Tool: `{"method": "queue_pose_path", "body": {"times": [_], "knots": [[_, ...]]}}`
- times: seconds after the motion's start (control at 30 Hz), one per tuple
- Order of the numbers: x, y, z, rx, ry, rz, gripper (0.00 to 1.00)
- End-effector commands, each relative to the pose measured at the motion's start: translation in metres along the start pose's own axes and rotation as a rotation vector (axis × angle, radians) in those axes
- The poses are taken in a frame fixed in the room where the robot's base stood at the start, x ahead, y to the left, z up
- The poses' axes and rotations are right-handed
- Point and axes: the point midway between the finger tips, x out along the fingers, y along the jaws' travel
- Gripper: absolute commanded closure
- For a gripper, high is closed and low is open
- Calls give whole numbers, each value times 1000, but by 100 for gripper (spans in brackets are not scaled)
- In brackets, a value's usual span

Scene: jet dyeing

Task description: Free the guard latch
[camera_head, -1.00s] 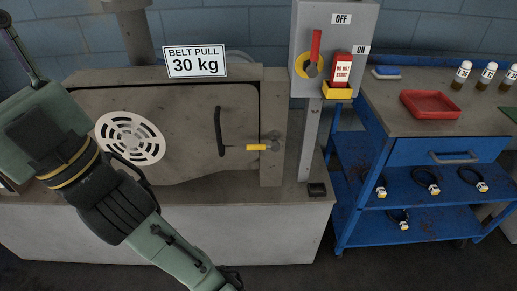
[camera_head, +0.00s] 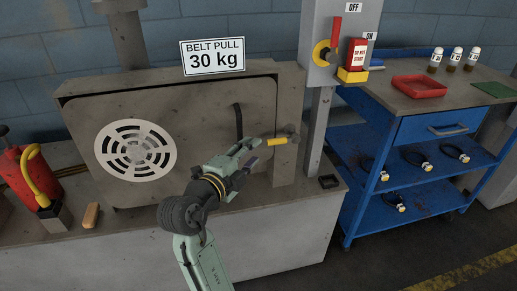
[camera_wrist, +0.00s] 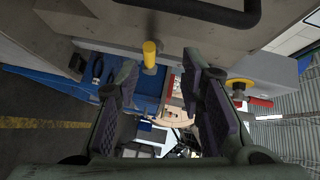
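The guard latch has a yellow grip (camera_head: 279,141) on a short metal arm at the right edge of the guard panel (camera_head: 200,110). The grip lies roughly level, pointing left from its pivot. My gripper (camera_head: 256,152) is open, just left of and slightly below the grip. In the wrist view the yellow grip (camera_wrist: 150,54) shows beyond the fingertips, between the two spread fingers (camera_wrist: 160,66) and closer to the left one. I see no clear contact. My gripper hides part of the panel's lower right.
A black handle (camera_head: 238,120) stands on the panel left of the latch. A switch box (camera_head: 325,45) on a post (camera_head: 318,125) stands close to the right, with a red lever (camera_head: 334,32). A blue cart (camera_head: 420,150) is farther right.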

Motion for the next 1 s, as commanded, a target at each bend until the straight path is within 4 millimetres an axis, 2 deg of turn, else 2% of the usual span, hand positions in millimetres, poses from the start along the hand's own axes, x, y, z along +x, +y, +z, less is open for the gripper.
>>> {"method": "queue_pose_path", "body": {"times": [0.03, 0.1, 0.27, 0.5, 0.7, 0.83, 1.0], "knots": [[3, 8, -7, 20, 28, 20, 64], [6, 12, -13, 37, 50, 32, 64], [23, 12, -15, 41, 56, 36, 64], [69, 13, -17, 39, 54, 35, 64], [99, 14, -17, 40, 50, 34, 64], [109, 15, -17, 40, 49, 33, 64], [112, 16, -17, 40, 48, 33, 64]]}}
